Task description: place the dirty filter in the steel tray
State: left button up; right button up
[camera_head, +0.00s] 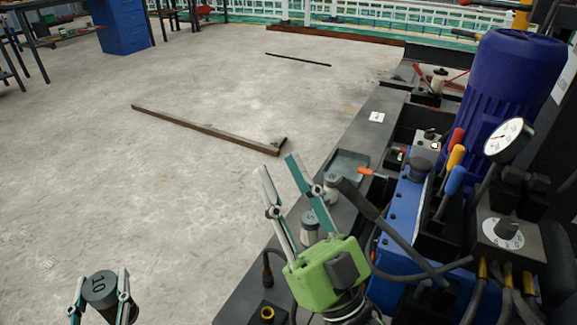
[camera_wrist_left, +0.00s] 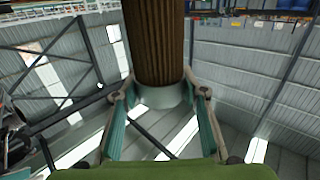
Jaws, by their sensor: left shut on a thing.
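My left gripper (camera_head: 100,297) is at the lower left of the head view, shut on a cylinder whose grey end cap (camera_head: 100,284) is marked 10. In the left wrist view this is the dirty filter (camera_wrist_left: 152,40), brown and pleated with a pale end cap, between the two fingers (camera_wrist_left: 160,100). A shallow grey steel tray (camera_head: 349,162) lies on the dark bench, well to the right of and beyond my left gripper. My right gripper (camera_head: 277,165), green-bodied, is open and empty, with its fingers just left of the tray.
Two capped cylinders (camera_head: 309,222) (camera_head: 332,180) stand near my right gripper, one marked 5. A blue hydraulic unit with a motor (camera_head: 508,90), gauge (camera_head: 507,140) and coloured levers (camera_head: 455,156) crowds the right.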

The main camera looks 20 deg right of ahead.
aim_at(347, 171)
jog(key=i+j+u, duration=0.2)
jog(key=j+u, duration=0.3)
jog(key=i+j+u, duration=0.3)
jog(key=u, duration=0.2)
jog(key=i+j+u, duration=0.35)
jog(key=u, duration=0.15)
jog(key=i+j+z, duration=0.3)
jog(key=i, duration=0.2)
jog(key=i+j+z, duration=0.3)
jog(key=i, duration=0.2)
jog(key=i+l+z, duration=0.2)
jog(key=z, duration=0.25)
jog(key=i+l+z, duration=0.1)
jog(key=i+z, duration=0.6)
jog(key=z, duration=0.15)
jog(key=i+z, duration=0.4)
jog(key=i+l+z, duration=0.2)
jog(key=i+z, duration=0.5)
jog(key=i, duration=0.2)
jog(key=i+j+z, duration=0.1)
jog(key=i+z, duration=0.25)
jog(key=i, duration=0.15)
jog(key=i+l+z, duration=0.1)
jog(key=z, duration=0.35)
jog(key=i+z, duration=0.4)
jog(key=i+j+z, duration=0.15)
jog(key=z, duration=0.3)
jog(key=i+j+z, duration=0.15)
jog(key=z, duration=0.25)
jog(key=i, duration=0.05)
